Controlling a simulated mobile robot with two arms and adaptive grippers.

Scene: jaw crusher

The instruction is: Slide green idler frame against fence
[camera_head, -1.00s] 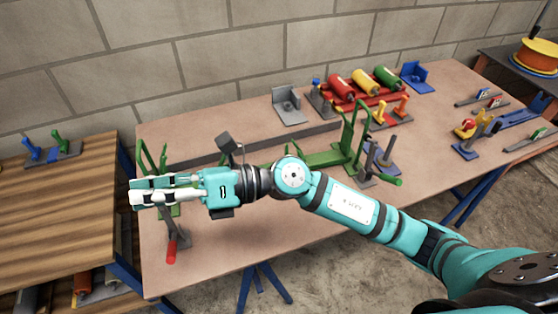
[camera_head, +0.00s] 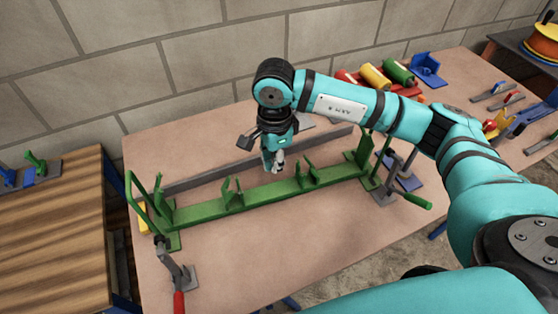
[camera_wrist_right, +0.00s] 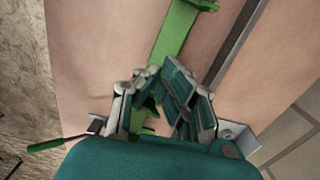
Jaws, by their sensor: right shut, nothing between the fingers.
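The green idler frame (camera_head: 270,192) lies lengthwise on the table, with upright brackets along it and taller end pieces. The grey fence (camera_head: 212,172) runs behind it, with a strip of bare tabletop between them at the middle. My right gripper (camera_head: 273,166) points down near the middle of the frame, by the fence side. It is shut and empty; whether it touches the frame I cannot tell. In the right wrist view the green frame (camera_wrist_right: 172,42) runs beyond the fingers, with the fence (camera_wrist_right: 233,45) to its right. My left gripper is not in view.
A clamp with a red handle (camera_head: 178,273) stands at the frame's left end. A clamp with a green handle (camera_head: 405,195) stands near its right end. Coloured rollers (camera_head: 375,78) and a blue bracket (camera_head: 427,68) sit at the back right.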

